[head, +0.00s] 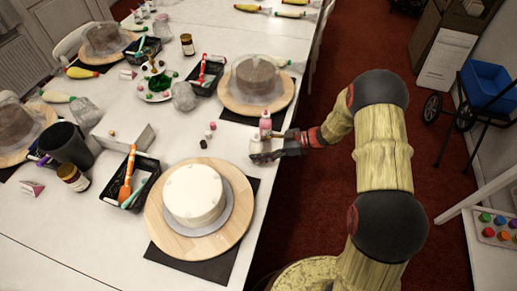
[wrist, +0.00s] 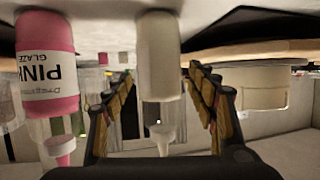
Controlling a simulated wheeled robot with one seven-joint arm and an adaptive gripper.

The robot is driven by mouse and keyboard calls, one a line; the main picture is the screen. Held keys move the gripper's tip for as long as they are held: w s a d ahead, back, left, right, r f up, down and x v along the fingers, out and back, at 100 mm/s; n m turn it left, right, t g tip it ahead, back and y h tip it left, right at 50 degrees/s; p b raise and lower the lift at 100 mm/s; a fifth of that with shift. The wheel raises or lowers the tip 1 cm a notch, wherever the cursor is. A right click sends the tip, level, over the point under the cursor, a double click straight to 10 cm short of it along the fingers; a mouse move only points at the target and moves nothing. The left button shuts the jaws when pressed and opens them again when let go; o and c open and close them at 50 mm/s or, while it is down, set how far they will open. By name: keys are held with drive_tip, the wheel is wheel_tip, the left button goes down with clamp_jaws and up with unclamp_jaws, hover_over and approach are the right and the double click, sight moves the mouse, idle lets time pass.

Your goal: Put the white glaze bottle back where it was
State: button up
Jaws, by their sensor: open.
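The white glaze bottle (wrist: 158,58) shows in the wrist view, which is upside down. It stands upright on the table between the two fingers of my gripper (wrist: 162,76), with a visible gap on each side. My gripper is open and low at the table's right edge in the head view (head: 262,147). There the fingers largely hide the white bottle. The pink glaze bottle (wrist: 46,72) stands beside it, outside the fingers. It also shows in the head view (head: 265,122), just behind my gripper.
A white cake (head: 193,193) on a wooden turntable (head: 160,228) is close in front. Another turntable with a grey-brown cake (head: 256,76) stands behind the bottles. Small jars (head: 208,134) sit left of my gripper. A black tray (head: 140,166) holds tools. Red floor lies right of the table.

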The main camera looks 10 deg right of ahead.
drive_tip(key=p+v, duration=0.3)
drive_tip(key=v, duration=0.9)
drive_tip(key=w+d+r+m+t+h, duration=0.35)
drive_tip(key=w+r+t+h, duration=0.35)
drive_tip(key=w+r, duration=0.75)
drive_tip(key=s+d+r+m+t+h, duration=0.1)
drive_tip(key=s+d+r+m+h, duration=0.15)
drive_tip(key=r, duration=0.45)
drive_tip(key=s+d+r+m+t+h, duration=0.2)
drive_tip(key=d+r+h, duration=0.15)
drive_tip(key=r, duration=0.45)
drive_tip(key=s+a+r+m+g+h, duration=0.1)
drive_tip(key=s+r+m+g+h, duration=0.15)
drive_tip(key=s, duration=0.95)
drive_tip(key=s+r+m+g+h, duration=0.15)
drive_tip(key=s+m, duration=0.25)
drive_tip(key=s, duration=0.8)
drive_tip(key=s+a+f+g+y, duration=0.1)
drive_tip(key=s+a+f, duration=0.1)
drive_tip(key=s, duration=0.5)
drive_tip(key=s+a+f+m+g+y, duration=0.1)
drive_tip(key=s+a+f+y, duration=0.1)
drive_tip(key=s+a, duration=0.3)
drive_tip(key=s, duration=0.2)
drive_tip(key=shift+s+a+g+y, duration=0.25)
drive_tip(key=shift+a+g+y, duration=0.05)
drive_tip(key=shift+a+g, duration=0.1)
drive_tip(key=shift+d, duration=0.1)
